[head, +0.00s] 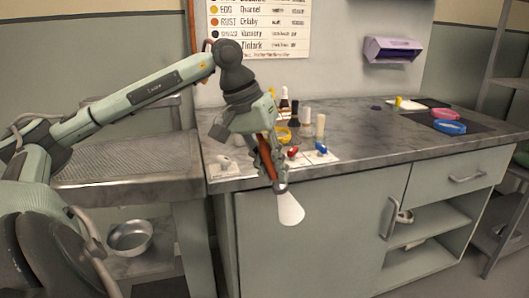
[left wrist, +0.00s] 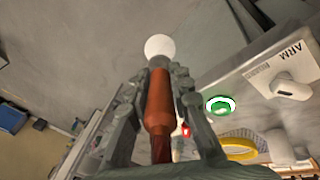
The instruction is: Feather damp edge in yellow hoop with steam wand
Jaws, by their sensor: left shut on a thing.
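My left gripper (head: 275,178) is shut on a wand with a red-brown handle (head: 266,158), which I take to be the steam wand. It points down in front of the counter's front edge, and a pale cone (head: 290,208) shows at its lower end. The left wrist view shows the handle (left wrist: 159,100) between the fingers, with a round white end (left wrist: 159,46). A yellow hoop (head: 284,135) lies on the counter behind the gripper, partly hidden. It also shows in the left wrist view (left wrist: 238,149), apart from the wand. A damp edge cannot be made out. My right gripper is out of view.
The counter (head: 365,115) holds several small bottles near the yellow hoop. A red item (head: 292,152) and a blue item (head: 321,149) lie near its front edge. The counter's middle is mostly clear.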

